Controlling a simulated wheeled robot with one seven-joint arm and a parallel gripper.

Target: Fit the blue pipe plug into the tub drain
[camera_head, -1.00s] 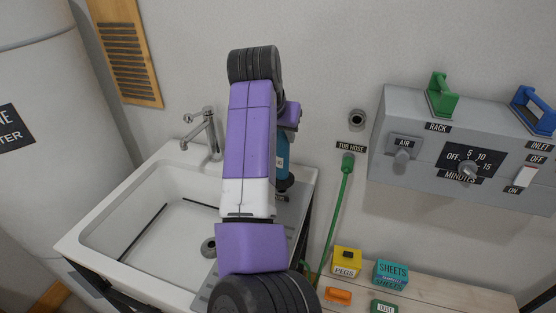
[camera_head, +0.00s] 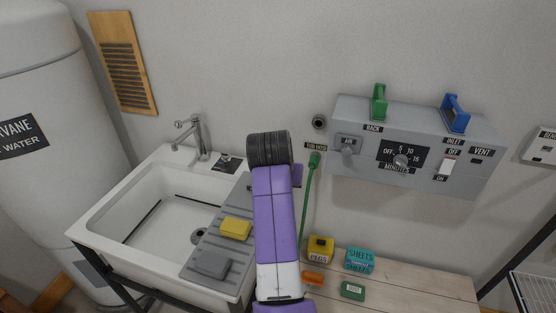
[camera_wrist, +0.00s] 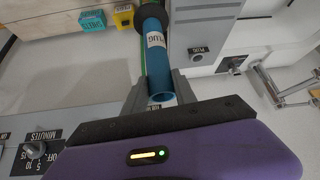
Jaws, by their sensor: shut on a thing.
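The blue pipe plug (camera_wrist: 156,60) is a blue tube with a white PLUG label and a dark collar at its far end. My gripper (camera_wrist: 160,88) is shut on it, one grey finger on each side, with the open tube end towards the wrist. In the head view my arm hides both gripper and plug, to the right of the sink. The tub drain (camera_head: 199,236) is a dark round hole in the floor of the white tub (camera_head: 112,200), left of my arm. I cannot make out the drain in the wrist view.
A grey drainboard (camera_head: 207,246) carries a yellow sponge (camera_head: 236,228) and a grey block (camera_head: 211,264). The faucet (camera_head: 197,138) stands at the tub's back. Small boxes sit on the wooden bench (camera_head: 410,290).

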